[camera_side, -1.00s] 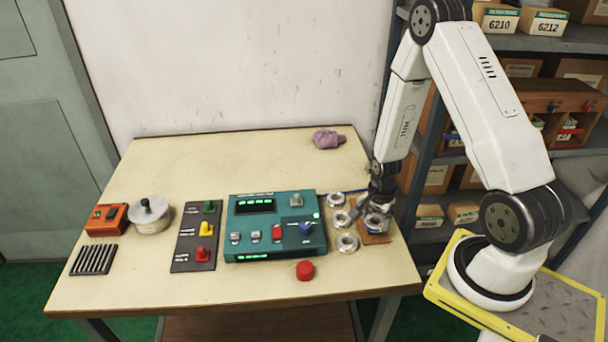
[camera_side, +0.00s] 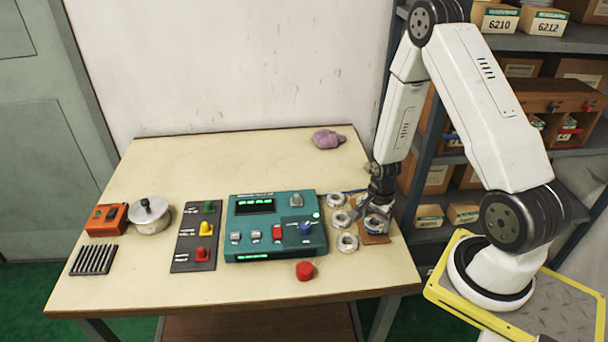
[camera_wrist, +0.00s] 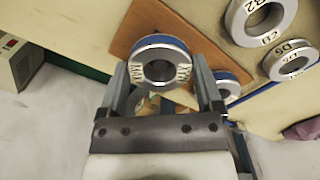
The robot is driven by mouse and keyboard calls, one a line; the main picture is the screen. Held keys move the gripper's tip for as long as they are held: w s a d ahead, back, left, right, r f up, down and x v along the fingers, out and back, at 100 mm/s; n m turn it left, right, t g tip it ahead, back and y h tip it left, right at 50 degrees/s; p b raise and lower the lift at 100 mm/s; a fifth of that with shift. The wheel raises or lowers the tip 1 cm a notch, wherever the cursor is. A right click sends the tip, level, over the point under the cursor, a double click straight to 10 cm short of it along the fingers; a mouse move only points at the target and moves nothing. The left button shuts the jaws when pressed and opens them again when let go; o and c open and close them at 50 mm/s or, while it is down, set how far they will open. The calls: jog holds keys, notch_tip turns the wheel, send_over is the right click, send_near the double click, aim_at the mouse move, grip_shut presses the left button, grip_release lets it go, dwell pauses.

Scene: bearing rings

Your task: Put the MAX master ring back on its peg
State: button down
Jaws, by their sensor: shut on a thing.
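The MAX master ring (camera_wrist: 160,64) is a steel ring with a blue band and "MAX" lettering. In the wrist view it sits between the two fingers of my gripper (camera_wrist: 162,92), which is shut on it. In the side view my gripper (camera_side: 377,217) points down over the brown wooden board (camera_side: 375,239) at the table's right side, with the ring (camera_side: 376,224) at its tips. The board also shows behind the ring in the wrist view (camera_wrist: 135,38). I cannot make out the peg, nor whether the ring is around it.
Another blue-banded ring (camera_wrist: 228,82) stands beside the right finger. Loose steel rings (camera_side: 347,243) lie left of the board, close to my gripper. A teal gauge box (camera_side: 275,240) stands further left, with a red button (camera_side: 305,270) in front. The table's back is mostly clear.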

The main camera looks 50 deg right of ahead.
jog(key=shift+f, duration=0.55)
dwell(0.8)
grip_release()
jog(key=shift+r, duration=0.1)
jog(key=shift+r, duration=3.7)
jog(key=shift+a, duration=0.1)
jog(key=a+r+n+t, duration=0.2)
jog(key=a+r+n, duration=1.1)
jog(key=a+n, duration=0.4)
jog(key=shift+w+r+n+t, duration=0.15)
jog(key=shift+r+n+t, duration=0.2)
jog(key=shift+n, duration=0.35)
